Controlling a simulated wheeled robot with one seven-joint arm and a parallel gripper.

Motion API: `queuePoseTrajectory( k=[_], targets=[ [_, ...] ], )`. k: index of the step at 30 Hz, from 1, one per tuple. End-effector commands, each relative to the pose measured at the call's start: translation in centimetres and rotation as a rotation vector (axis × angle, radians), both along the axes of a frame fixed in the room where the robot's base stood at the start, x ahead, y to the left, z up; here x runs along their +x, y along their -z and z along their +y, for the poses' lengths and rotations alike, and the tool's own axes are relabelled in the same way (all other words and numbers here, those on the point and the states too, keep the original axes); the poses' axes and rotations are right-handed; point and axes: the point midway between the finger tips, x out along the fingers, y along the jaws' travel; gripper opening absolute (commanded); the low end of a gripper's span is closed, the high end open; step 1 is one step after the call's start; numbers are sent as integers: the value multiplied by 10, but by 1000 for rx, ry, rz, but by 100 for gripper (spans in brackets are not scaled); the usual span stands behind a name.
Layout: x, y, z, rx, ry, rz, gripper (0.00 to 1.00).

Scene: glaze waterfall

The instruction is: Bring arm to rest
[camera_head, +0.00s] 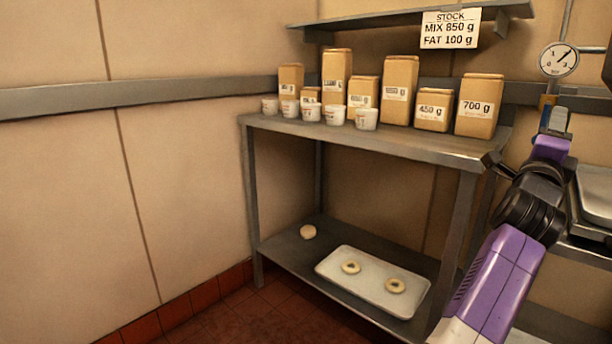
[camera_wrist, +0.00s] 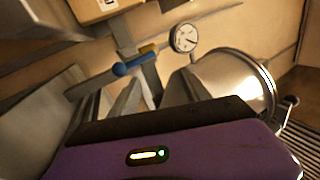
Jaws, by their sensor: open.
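My purple and black arm (camera_head: 500,275) rises from the lower right in the camera_head view, in front of the right end of the metal table. Its end is up near the wall gauge, where the fingers are small and hard to make out. In the camera_wrist view, my gripper (camera_wrist: 152,100) has its two grey fingers spread apart with nothing held between them. Beyond the fingers are a pipe with a blue-ended handle (camera_wrist: 120,69) and a round gauge (camera_wrist: 185,38). I cannot tell whether the gripper touches anything.
The metal table (camera_head: 400,146) holds several labelled packages and white cups. A stock sign (camera_head: 450,29) hangs above. A metal vessel (camera_wrist: 235,80) stands right of the fingers.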

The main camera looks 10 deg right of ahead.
Motion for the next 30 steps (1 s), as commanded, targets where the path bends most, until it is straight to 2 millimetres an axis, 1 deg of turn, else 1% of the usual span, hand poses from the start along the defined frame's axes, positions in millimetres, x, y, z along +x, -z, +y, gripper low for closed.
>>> queuePoseTrajectory(
  k=[1, 5, 8, 11, 14, 20, 26, 30],
  targets=[
    [-6, 2, 6, -69, 24, 42, 56],
    [-19, 6, 25, -234, 78, 136, 56],
    [-28, 15, 44, -371, 118, 220, 56],
    [-38, 30, 68, -519, 153, 305, 56],
    [-49, 51, 93, -662, 179, 386, 56],
    [-72, 100, 144, -912, 195, 523, 56],
    [-105, 158, 192, -1119, 172, 635, 56],
    [-134, 198, 223, -1239, 136, 703, 56]
  ],
)
